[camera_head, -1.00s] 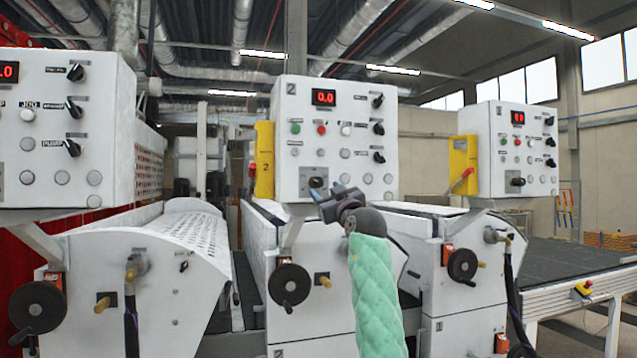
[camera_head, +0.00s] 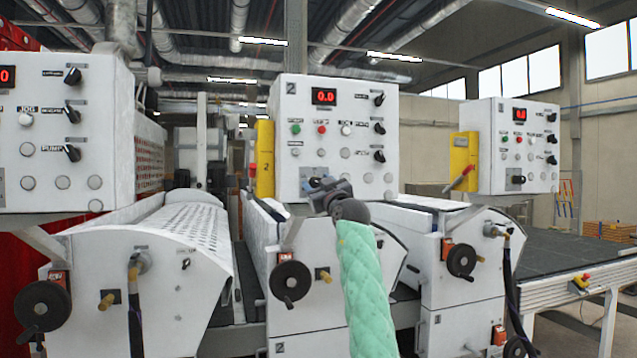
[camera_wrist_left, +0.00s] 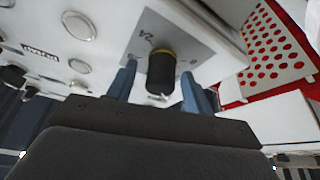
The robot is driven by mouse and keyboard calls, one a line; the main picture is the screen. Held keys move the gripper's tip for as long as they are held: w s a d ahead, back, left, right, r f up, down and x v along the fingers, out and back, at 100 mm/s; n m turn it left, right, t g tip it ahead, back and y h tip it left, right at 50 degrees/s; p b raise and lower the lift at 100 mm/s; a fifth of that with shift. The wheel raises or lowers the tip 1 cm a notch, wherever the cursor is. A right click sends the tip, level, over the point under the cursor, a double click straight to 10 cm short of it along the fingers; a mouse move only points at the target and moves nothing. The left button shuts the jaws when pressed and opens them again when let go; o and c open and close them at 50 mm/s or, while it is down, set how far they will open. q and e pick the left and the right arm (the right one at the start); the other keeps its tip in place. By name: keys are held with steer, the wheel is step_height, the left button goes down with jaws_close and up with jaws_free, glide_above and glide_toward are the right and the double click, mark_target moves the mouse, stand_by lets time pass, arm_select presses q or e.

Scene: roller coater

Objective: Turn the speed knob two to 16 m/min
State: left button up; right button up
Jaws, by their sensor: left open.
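The white control panel marked 2 (camera_head: 335,165) stands in the middle of the head view, its red display (camera_head: 324,96) reading 0.0. A dark knob (camera_wrist_left: 160,68) on a grey plate (camera_wrist_left: 148,45) shows in the left wrist view; in the head view the plate (camera_head: 312,172) at the panel's lower left is partly hidden by my gripper. My left gripper (camera_head: 324,188) is open in front of it. In the wrist view my left gripper's blue fingers (camera_wrist_left: 158,84) stand on either side of the knob; contact cannot be told. My right gripper is not in view.
Three black selector knobs (camera_head: 379,128) line the panel's right side. A yellow box (camera_head: 264,158) sits at its left edge. Similar panels stand at left (camera_head: 55,120) and right (camera_head: 512,165). A handwheel (camera_head: 290,281) is below the middle panel.

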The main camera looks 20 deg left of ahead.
arm_select(q)
steer(key=shift+c, duration=0.2)
steer(key=c, duration=0.9)
